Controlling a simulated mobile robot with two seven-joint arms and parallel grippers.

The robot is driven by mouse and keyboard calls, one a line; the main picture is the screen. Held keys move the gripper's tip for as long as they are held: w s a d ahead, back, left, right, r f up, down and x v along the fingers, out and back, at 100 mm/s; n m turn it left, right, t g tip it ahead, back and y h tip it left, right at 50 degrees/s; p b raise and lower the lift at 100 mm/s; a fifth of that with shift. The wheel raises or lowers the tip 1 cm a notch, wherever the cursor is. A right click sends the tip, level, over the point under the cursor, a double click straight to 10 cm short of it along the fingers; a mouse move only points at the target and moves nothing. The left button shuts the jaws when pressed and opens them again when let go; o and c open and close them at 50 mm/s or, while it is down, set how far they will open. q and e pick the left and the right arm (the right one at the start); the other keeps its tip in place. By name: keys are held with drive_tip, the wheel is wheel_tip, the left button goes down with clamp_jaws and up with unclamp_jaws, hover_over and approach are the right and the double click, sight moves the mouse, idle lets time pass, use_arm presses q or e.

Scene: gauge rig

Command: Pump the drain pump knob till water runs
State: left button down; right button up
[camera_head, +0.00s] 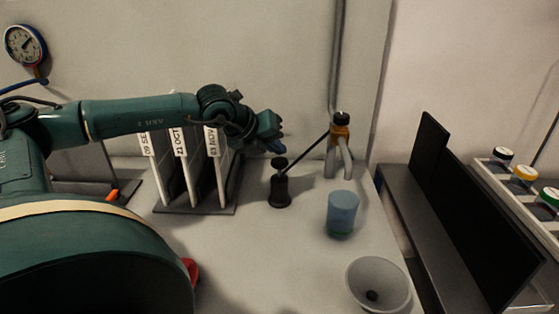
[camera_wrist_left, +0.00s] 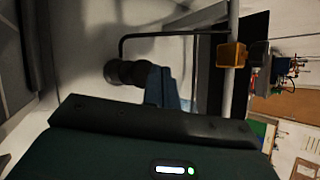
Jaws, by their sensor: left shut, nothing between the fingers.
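The drain pump is a small black cylinder (camera_head: 280,190) standing on the bench, with a round black knob (camera_head: 279,163) on a short stem at its top. A thin dark rod or tube runs from near it toward an orange and grey fitting (camera_head: 340,132) on a grey pipe. My left gripper (camera_head: 272,146) has blue fingers, shut and empty, just above the knob; whether they touch it I cannot tell. In the left wrist view, the blue fingers (camera_wrist_left: 163,88) are beside the black knob and pump (camera_wrist_left: 125,72). My right gripper is out of view.
A blue cup (camera_head: 342,209) and a grey bowl or funnel (camera_head: 377,284) stand right of the pump. A rack with labelled white boards (camera_head: 183,175) stands left of it. A black panel (camera_head: 470,210) and a tray of capped jars (camera_head: 525,185) are at far right.

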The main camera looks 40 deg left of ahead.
sight(278, 162)
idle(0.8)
use_arm(q)
drive_tip(key=shift+f+b, duration=0.45)
drive_tip(key=shift+b, duration=0.5)
drive_tip(key=shift+f+b, duration=1.35)
drive_tip(key=shift+b, duration=0.65)
idle(1.2)
idle(0.4)
drive_tip(key=shift+r+p, duration=0.4)
drive_tip(key=shift+r, duration=1.35)
drive_tip(key=shift+r+p, duration=1.25)
drive_tip(key=shift+r, duration=1.3)
